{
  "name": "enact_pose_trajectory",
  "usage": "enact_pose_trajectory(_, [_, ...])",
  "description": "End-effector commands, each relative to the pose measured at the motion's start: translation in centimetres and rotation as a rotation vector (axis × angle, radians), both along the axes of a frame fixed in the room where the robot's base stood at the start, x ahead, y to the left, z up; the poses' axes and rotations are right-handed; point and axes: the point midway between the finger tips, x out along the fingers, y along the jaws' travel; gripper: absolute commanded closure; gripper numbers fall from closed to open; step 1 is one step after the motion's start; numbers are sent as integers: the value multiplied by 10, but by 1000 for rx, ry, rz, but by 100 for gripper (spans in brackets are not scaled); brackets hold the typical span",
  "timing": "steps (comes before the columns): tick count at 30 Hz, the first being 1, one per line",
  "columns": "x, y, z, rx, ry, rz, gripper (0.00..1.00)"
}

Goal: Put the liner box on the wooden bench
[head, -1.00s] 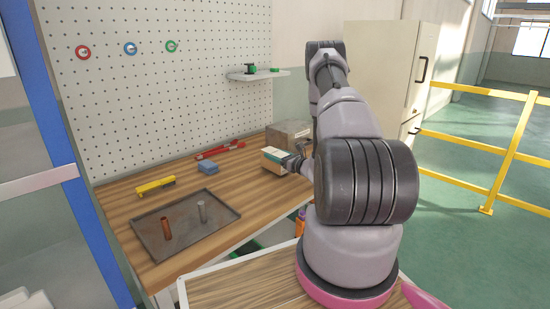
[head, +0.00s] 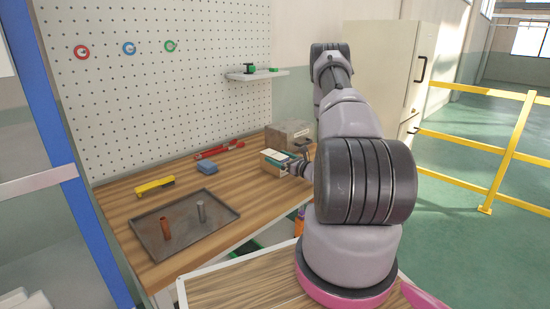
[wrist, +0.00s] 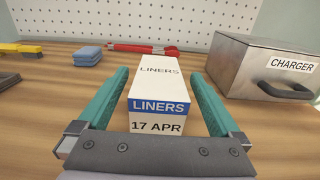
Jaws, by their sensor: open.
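The liner box (wrist: 158,90) is white with a blue band and reads "LINERS" and "17 APR". It stands on the wooden bench (head: 232,189) near its right end and also shows in the head view (head: 277,158). My gripper (wrist: 161,82) is open, with one teal finger on each side of the box. Gaps show between the box and both fingers in the wrist view. My arm hides part of the bench's right end in the head view.
A grey metal box labelled "CHARGER" (wrist: 262,66) stands right of the liner box. A red tool (wrist: 143,48) lies behind, blue pads (wrist: 87,56) to the left. A metal tray (head: 183,232) with two cylinders lies at the bench's front left. Bench between is clear.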

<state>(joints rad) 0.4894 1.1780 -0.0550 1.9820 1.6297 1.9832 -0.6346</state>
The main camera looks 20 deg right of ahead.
Motion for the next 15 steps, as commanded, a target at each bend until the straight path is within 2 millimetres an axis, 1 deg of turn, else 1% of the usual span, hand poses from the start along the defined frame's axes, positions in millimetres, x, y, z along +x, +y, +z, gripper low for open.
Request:
enact_pose_trajectory(1, [-11, -6, 0, 2, 2, -6, 0])
enact_pose_trajectory(3, [-26, -11, 0, 2, 2, -5, 0])
enact_pose_trajectory(9, [-65, -25, 0, 3, 1, -5, 0])
enact_pose_trajectory(12, [-79, -30, 0, 2, 0, -4, 0])
enact_pose_trajectory(15, [-88, -32, 0, 2, 1, -2, 0])
